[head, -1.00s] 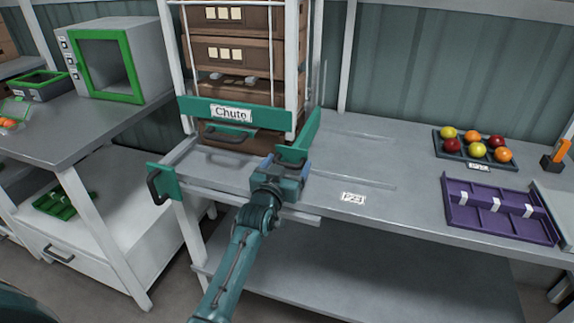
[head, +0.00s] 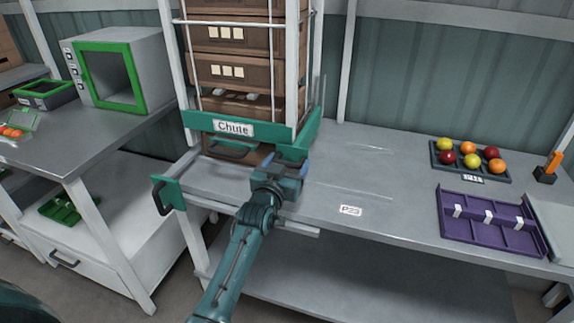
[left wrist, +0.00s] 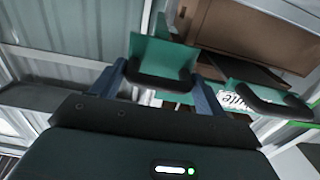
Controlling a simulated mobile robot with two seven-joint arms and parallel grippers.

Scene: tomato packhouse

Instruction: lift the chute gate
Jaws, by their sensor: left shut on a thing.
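The chute is a white-framed rack holding stacked brown crates, with a teal front band (head: 200,122) labelled "Chute". A teal plate (head: 306,133) slants at the band's right end. My left gripper (head: 289,161) is at its near, lower end. In the left wrist view, my left gripper (left wrist: 160,88) is shut on a dark handle (left wrist: 160,80) on a teal plate (left wrist: 163,52). The "Chute" label (left wrist: 237,99) and another dark handle (left wrist: 268,101) show to the right. Which teal piece is the gate is not certain. My right gripper is not in view.
A teal bracket with a dark handle (head: 160,198) sits at the bench's left corner. The grey bench (head: 370,180) is clear right of the chute. Farther right are a fruit tray (head: 437,160) and a purple tray (head: 492,236). A green-framed box (head: 143,75) stands left.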

